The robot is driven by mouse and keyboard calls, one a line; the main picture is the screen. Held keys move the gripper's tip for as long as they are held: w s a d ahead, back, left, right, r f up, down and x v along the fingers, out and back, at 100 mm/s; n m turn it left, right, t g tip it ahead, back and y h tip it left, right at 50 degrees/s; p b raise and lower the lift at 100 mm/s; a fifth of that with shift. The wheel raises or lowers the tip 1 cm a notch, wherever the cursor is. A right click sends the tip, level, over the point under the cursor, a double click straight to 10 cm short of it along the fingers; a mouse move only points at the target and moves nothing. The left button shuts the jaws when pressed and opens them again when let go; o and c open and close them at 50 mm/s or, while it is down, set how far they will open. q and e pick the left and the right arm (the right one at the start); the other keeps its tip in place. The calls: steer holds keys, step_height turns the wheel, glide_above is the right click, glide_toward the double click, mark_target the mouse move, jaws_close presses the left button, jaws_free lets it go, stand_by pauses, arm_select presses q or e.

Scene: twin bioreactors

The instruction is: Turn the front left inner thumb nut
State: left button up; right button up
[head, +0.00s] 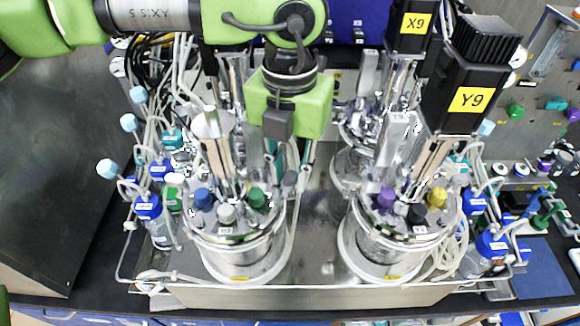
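The left bioreactor vessel (238,262) stands at the front of the metal tray. Its round lid carries a blue cap (202,198), a pale grey cap (227,214) and a green cap (257,198). I cannot pick out the front left inner thumb nut among the small lid fittings. My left gripper (288,158) hangs down behind and above the green cap, over the back right part of this lid. Its body hides part of the space behind, and its fingers blend with the tubes and metal, so I cannot tell whether they are open. My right gripper is not in view.
A second front vessel (388,258) stands to the right, under a black motor marked Y9 (468,82). Blue-capped bottles (150,210) and loose tubing flank both vessels. The metal tray (318,240) is bare between them. A dark bench (60,150) lies clear at left.

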arm_select(q)
jaws_close()
steer(key=shift+f+m+b, duration=0.15)
steer(key=shift+m+b, duration=0.35)
steer(key=shift+b, duration=0.45)
steer(key=m+b, duration=0.5)
steer(key=shift+d, duration=0.1)
steer(key=m+b, duration=0.2)
steer(key=m, duration=0.1)
steer(key=shift+r+m+b, duration=0.25)
steer(key=shift+m+b, duration=0.45)
steer(key=shift+m, duration=0.8)
